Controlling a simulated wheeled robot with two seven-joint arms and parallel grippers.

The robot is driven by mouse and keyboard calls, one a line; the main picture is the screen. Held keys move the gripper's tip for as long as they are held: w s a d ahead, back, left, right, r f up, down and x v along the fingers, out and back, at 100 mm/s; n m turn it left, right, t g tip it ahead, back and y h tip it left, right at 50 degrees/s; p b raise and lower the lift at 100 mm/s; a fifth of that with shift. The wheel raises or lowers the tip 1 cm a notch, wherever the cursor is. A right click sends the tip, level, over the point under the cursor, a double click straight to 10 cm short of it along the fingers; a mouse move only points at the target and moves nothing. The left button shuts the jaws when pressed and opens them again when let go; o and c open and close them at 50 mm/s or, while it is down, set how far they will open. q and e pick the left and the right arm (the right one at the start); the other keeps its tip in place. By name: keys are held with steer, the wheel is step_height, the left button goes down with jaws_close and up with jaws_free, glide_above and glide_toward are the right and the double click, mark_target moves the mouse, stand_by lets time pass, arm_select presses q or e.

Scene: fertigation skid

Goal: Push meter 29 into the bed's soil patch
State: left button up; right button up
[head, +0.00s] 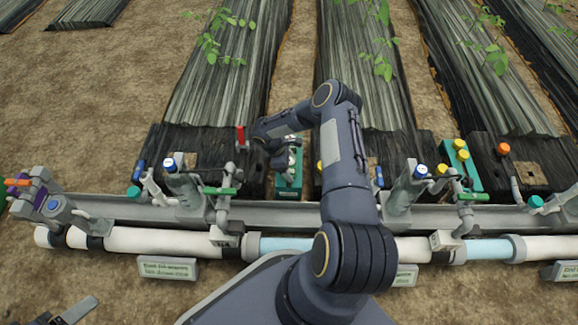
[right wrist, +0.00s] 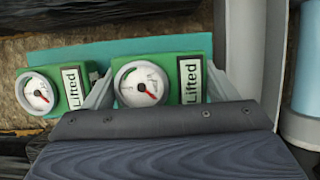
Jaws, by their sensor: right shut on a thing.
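My right gripper (head: 284,152) reaches down to a teal holder (head: 289,183) in front of the beds. In the right wrist view its light grey fingers (right wrist: 165,92) are shut on a green meter (right wrist: 150,68) with a round white dial, a red needle and a label reading "Lifted". A second green meter (right wrist: 58,90), also labelled "Lifted", stands beside it on the left. I can read no number 29 on either. A brown soil patch (head: 373,163) shows in the dark bed end right of my arm. A dark and grey part at the lower left edge may be my left gripper (head: 78,309).
A grey rail (head: 130,209) with valves and a white pipe (head: 140,241) runs across in front of the beds. A red lever (head: 240,135) stands close left of my right gripper. Another teal holder (head: 461,160) and soil patch (head: 530,173) are at the right.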

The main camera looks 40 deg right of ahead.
steer(key=shift+r+p, duration=2.8)
steer(key=shift+r, duration=2.2)
